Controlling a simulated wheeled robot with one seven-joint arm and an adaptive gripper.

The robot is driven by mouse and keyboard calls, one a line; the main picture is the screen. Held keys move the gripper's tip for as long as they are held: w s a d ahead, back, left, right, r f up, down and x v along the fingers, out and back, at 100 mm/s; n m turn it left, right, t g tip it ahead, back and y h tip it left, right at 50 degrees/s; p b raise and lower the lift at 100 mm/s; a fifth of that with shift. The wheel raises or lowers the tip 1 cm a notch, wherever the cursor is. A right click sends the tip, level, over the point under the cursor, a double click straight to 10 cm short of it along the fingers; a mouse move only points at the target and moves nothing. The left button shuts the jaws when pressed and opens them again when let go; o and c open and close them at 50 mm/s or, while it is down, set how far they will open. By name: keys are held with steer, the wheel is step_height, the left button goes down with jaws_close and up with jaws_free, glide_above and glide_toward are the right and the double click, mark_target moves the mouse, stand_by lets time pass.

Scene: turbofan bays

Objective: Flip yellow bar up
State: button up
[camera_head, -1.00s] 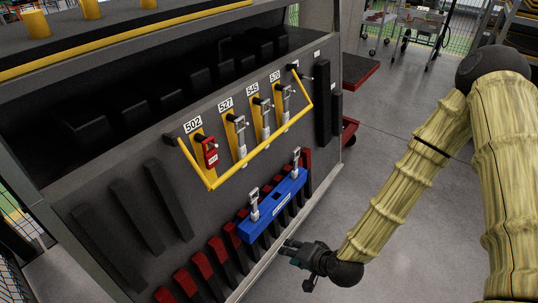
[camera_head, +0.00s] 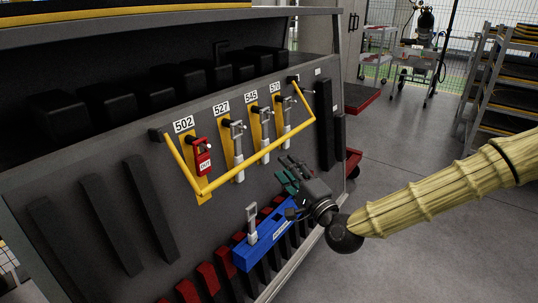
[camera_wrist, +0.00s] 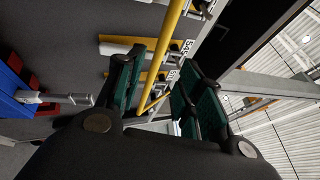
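The yellow bar (camera_head: 262,153) is a U-shaped frame hanging low across the front of the grey panel, with an arm at each end fixed to the panel. It crosses in front of labelled tools on yellow plates. In the wrist view the bar (camera_wrist: 173,22) runs in the gap between the two green-padded fingers. My gripper (camera_head: 287,172) is open and empty. In the head view its fingertips are just below the right part of the bar and appear apart from it. The wrist view does not clearly show how deep the bar lies between the fingers.
Several red-topped black slots (camera_head: 210,275) line the panel's lower edge. A red lock tag (camera_head: 203,160) hangs at plate 502. Open floor (camera_head: 420,260) lies to the right.

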mark_target(269, 148)
steer(key=x, duration=1)
steer(key=shift+w+a+f, duration=0.1)
steer(key=shift+w+a, duration=0.05)
steer(key=shift+c, duration=0.3)
jaws_close()
